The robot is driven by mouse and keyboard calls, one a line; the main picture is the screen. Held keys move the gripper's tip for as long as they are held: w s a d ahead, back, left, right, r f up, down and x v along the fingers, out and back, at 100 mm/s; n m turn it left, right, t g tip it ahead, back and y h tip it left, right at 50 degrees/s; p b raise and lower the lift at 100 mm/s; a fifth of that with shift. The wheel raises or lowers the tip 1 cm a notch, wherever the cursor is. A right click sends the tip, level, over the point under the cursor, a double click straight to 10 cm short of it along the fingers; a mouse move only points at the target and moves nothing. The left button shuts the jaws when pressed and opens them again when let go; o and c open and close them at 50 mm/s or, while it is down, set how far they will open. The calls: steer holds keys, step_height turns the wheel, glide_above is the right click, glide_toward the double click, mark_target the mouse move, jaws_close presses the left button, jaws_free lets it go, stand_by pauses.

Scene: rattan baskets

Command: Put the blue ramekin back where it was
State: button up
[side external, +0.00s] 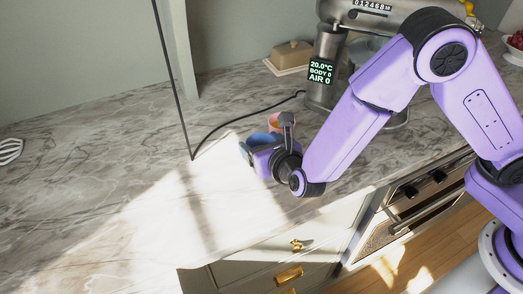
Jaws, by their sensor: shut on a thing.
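The blue ramekin (263,138) shows at the end of my purple arm, near the middle of the side view. My gripper (258,148) is shut on the blue ramekin; its body hides part of the ramekin and the exact grip. I cannot tell whether the ramekin touches the counter or is held just above it. An orange-pink ramekin (274,121) is close behind it, partly hidden by my gripper.
A butter dish (290,56) is at the back. Drawers and an oven are below the front edge.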

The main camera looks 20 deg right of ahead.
steer(key=shift+f, duration=1.1)
steer(key=shift+f, duration=0.1)
steer(key=o, duration=1.1)
steer(key=v, duration=1.2)
steer(key=shift+s, duration=0.1)
steer(key=shift+d, duration=0.1)
